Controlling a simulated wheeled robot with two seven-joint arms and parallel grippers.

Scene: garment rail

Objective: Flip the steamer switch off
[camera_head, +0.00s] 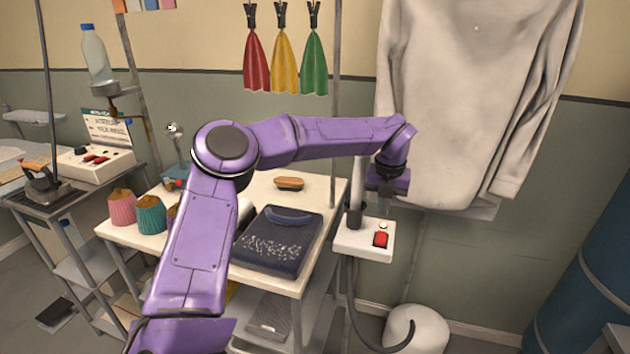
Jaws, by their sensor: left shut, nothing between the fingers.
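I cannot tell which way the rocker is tipped. My left gripper (386,188) is shut and empty. It is above the box, apart from the switch, in front of the hanging shirt's lower left edge. My right gripper is not in view.
A pale shirt (465,90) hangs behind my left gripper. A dark hose (352,300) runs from the box to a white tank (418,330). The table (330,225) holds a folded dark garment (280,240) and a brush (289,184). A blue barrel (590,290) stands at right.

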